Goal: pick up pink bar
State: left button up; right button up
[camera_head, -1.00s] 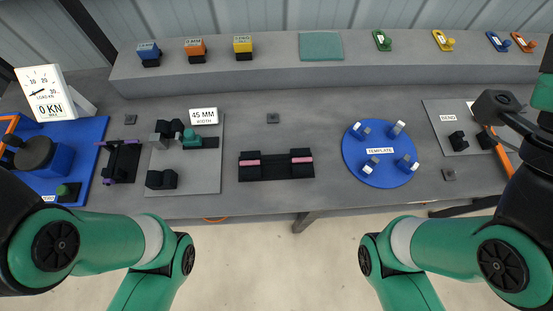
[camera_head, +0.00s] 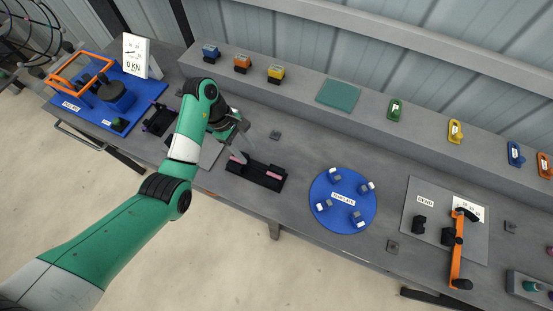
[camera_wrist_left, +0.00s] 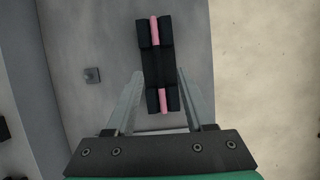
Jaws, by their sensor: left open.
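The pink bar (camera_head: 273,175) lies in a black holder (camera_head: 256,177) on the grey bench, with pink showing at both ends. In the left wrist view the pink bar (camera_wrist_left: 154,31) shows at the holder's far end and again near the fingers; its middle is hidden or dark. My left gripper (camera_head: 242,150) is above the bench by the holder's left end. In the left wrist view my left gripper (camera_wrist_left: 157,80) is open, its fingers spread to either side of the holder's near part, with nothing held. My right gripper is not in view.
A round blue template plate (camera_head: 342,216) with several small clamps is right of the holder. An orange-handled bender (camera_head: 456,250) stands further right. A raised shelf with colored blocks runs behind.

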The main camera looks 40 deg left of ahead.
pick_arm(q)
jog(key=a+r, duration=0.1)
jog(key=a, duration=0.1)
jog(key=b, duration=0.3)
send_near(257, 168)
jog(key=shift+s+x, duration=0.1)
jog(key=shift+x, duration=0.5)
jog(key=shift+s+x, duration=0.15)
jog(key=shift+x, duration=0.45)
jog(key=shift+w+b+x, duration=0.1)
jog(key=shift+b+x, duration=0.2)
jog(key=shift+x, duration=1.1)
jog(key=shift+w+b+x, duration=0.15)
jog(key=shift+b+x, duration=0.15)
jog(key=shift+x, duration=1.1)
jog(key=shift+a, duration=0.1)
grip_shut()
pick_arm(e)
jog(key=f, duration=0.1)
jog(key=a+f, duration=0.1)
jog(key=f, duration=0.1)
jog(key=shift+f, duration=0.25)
pick_arm(q)
jog(key=shift+r, duration=0.1)
